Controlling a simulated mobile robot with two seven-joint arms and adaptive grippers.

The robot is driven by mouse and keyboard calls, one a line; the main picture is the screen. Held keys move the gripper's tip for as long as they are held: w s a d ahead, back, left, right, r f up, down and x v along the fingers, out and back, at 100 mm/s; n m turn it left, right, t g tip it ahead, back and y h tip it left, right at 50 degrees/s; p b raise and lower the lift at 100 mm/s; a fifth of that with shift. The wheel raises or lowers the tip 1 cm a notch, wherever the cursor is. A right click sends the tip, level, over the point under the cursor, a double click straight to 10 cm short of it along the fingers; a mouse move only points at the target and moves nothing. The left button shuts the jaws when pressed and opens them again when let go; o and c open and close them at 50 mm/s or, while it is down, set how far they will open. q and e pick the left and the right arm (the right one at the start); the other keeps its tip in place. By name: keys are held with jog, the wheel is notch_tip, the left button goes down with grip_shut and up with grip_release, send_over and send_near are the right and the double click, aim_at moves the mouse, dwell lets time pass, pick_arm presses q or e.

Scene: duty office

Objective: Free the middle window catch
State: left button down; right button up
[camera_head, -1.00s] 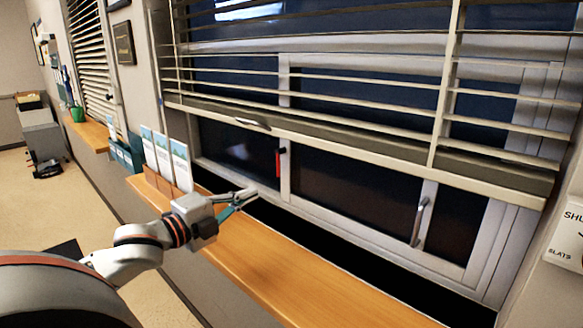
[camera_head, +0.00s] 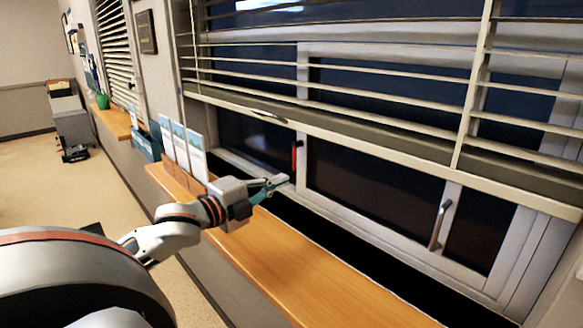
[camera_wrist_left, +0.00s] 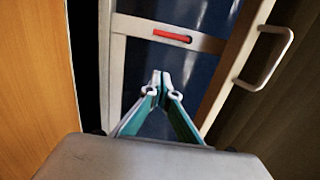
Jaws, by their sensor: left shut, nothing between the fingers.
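The middle window catch, a red bar, (camera_head: 294,156) sits on the upright frame member between the left and centre panes. It also shows in the left wrist view (camera_wrist_left: 172,36), lying along the white frame member beyond the fingertips. My left gripper (camera_head: 281,182) is shut and empty, just below and left of the red catch in the head view. In the left wrist view its fingertips (camera_wrist_left: 161,76) meet short of the catch, apart from it. A grey handle (camera_head: 440,224) stands on the frame member further right. My right gripper is not in view.
A slatted blind (camera_head: 400,150) hangs half lowered over the window; its bottom rail passes just above the catch. A pull handle on this rail (camera_wrist_left: 268,58) shows in the left wrist view. The wooden sill (camera_head: 310,275) is clear at right; leaflets (camera_head: 184,146) stand at left.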

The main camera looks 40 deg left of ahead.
pick_arm(q)
jog(key=w+a, duration=0.1)
jog(key=w, duration=0.2)
jog(key=w+a, duration=0.1)
jog(key=w, duration=0.1)
jog(key=w+a, duration=0.1)
jog(key=w, duration=0.2)
jog(key=shift+w+a+p, duration=0.25)
jog(key=shift+w+p, duration=0.05)
jog(key=shift+p, duration=0.1)
jog(key=shift+w, duration=0.15)
